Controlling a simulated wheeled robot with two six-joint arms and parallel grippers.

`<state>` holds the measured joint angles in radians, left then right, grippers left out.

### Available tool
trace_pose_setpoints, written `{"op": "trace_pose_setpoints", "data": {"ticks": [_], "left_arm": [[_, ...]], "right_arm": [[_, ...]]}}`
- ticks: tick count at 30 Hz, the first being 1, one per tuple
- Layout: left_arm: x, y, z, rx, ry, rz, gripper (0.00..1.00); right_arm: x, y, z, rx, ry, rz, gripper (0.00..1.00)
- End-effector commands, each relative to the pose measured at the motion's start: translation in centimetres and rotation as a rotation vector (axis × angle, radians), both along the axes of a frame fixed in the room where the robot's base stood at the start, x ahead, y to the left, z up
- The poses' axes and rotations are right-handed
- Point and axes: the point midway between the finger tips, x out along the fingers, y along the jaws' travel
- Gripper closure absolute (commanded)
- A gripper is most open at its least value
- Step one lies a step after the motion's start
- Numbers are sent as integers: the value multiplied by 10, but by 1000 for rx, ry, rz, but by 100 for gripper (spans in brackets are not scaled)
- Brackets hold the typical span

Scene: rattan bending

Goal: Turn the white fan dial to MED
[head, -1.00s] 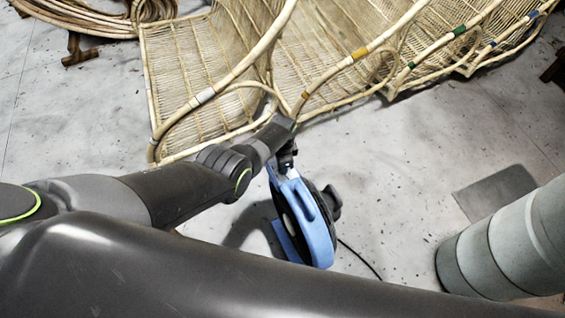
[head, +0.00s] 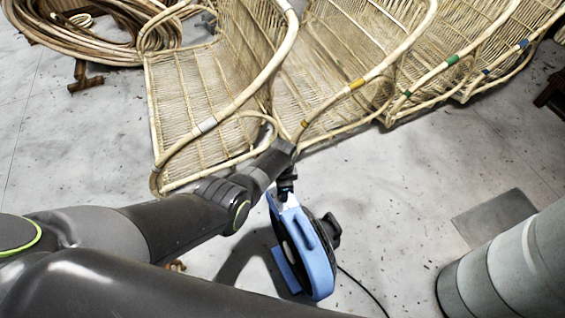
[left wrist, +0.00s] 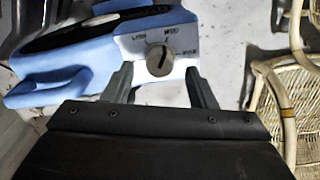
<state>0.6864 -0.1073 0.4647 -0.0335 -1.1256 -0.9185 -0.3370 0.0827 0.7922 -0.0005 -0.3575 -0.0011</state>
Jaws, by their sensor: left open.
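The fan (head: 318,248) stands on the floor in the head view; its housing looks blue and black, not white. In the left wrist view the blue fan body (left wrist: 55,88) shows a round grey dial (left wrist: 159,61) on its panel, with printed labels around it. One label, up and right of the dial, appears to read MED; the dial's setting is hard to tell. My left gripper (left wrist: 161,78) is open, its fingers on either side below the dial; contact is not clear. In the head view my left gripper (head: 286,188) is at the fan's top. My right gripper is out of view.
Several rattan chairs (head: 335,95) stand behind the fan, close to my left arm. A rattan coil (head: 85,38) lies at the far left. A pale ribbed cylinder (head: 500,265) is at the right, near a grey floor patch (head: 495,216). A black cord (head: 362,290) trails from the fan.

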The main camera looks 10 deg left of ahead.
Motion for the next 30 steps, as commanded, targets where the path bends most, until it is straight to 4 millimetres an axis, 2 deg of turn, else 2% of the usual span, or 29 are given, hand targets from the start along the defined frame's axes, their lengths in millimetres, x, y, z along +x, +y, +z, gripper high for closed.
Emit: {"op": "trace_pose_setpoints", "data": {"ticks": [1,9,18,24,30], "left_arm": [[0,0,16,-1,0,0,48],[0,0,65,-1,-3,1,48],[0,0,118,-1,-1,0,48],[0,0,138,0,0,-1,48],[0,0,143,0,1,0,48]], "right_arm": [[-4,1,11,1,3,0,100],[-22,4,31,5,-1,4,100],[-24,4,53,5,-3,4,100],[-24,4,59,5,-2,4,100],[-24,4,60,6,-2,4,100]]}}
